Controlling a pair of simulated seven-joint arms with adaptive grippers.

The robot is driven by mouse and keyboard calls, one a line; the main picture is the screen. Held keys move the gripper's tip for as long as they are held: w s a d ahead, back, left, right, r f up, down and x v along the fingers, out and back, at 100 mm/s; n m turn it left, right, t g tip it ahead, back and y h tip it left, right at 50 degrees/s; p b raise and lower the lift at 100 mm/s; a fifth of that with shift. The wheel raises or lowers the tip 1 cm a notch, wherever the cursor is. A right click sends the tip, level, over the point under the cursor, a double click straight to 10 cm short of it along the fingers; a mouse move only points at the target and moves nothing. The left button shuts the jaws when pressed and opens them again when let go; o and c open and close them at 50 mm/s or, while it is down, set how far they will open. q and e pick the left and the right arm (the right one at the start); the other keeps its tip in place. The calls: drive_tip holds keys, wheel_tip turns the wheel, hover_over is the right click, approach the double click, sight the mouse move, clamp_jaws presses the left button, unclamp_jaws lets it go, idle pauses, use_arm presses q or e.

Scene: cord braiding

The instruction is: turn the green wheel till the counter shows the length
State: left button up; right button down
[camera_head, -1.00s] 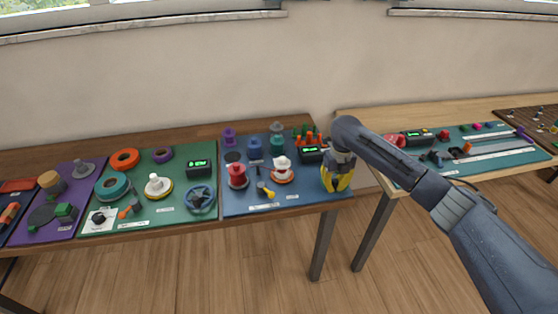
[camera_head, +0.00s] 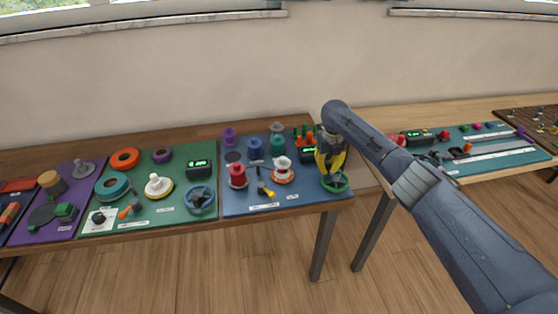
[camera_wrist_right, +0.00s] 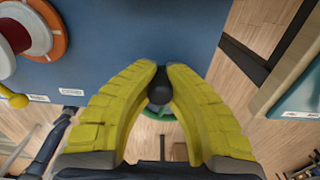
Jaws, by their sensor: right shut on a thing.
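The green wheel (camera_head: 340,184) lies at the right end of the blue mat, near the table's front edge. In the right wrist view only a sliver of its green rim (camera_wrist_right: 158,115) shows, behind a dark round knob (camera_wrist_right: 159,88). My right gripper (camera_head: 331,172) has yellow fingers pointing down at the wheel. In the right wrist view its fingertips (camera_wrist_right: 160,76) close around the knob. The counter (camera_head: 308,154) is a black box with a green display, just left of the gripper and partly hidden by it; its digits are too small to read. My left gripper is not in view.
The blue mat (camera_head: 235,204) also holds a red spool (camera_head: 237,176), a white-and-orange spool (camera_head: 281,172) and a yellow-handled tool (camera_head: 265,189). Orange pegs stand behind the counter. A gap separates this table from the wooden table (camera_head: 373,122) at right.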

sight(340, 190)
drive_tip(key=d, duration=0.4)
drive_tip(key=shift+w+d, duration=0.3)
drive_tip(key=shift+d, duration=0.05)
drive_tip(key=shift+s+d, duration=0.9)
drive_tip(key=shift+d, duration=0.15)
drive_tip(key=s, duration=0.3)
drive_tip(key=shift+s+d, duration=0.25)
drive_tip(key=shift+d, duration=0.15)
drive_tip(key=s+a, duration=0.1)
drive_tip(key=s, duration=0.2)
drive_tip(key=shift+a, duration=0.4)
drive_tip(key=shift+s+a, duration=0.25)
drive_tip(key=shift+a, duration=0.05)
drive_tip(key=shift+s+a, duration=0.25)
drive_tip(key=shift+a, duration=0.5)
